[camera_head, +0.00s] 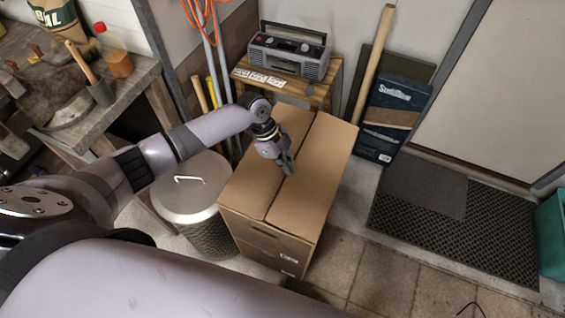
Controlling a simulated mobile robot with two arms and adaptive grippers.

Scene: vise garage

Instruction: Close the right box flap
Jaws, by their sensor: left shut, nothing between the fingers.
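A brown cardboard box (268,238) stands on the floor in the middle of the view. Its right flap (322,165) lies across the right half of the top and looks flat or nearly so; I cannot tell if it is fully flush. The left flap (250,188) covers the left half, and a dark seam runs between them. My left gripper (289,168) is shut and empty. It is over the box top at the seam, near the inner edge of the right flap, and hides part of the seam. I cannot tell if it touches the cardboard. My right gripper is not in view.
A lidded metal bin (192,190) stands close to the box's left. A small wooden table (318,92) with a radio (288,52) is behind it. A workbench (90,115) is at the left. Free floor and a dark mat (462,222) lie to the right.

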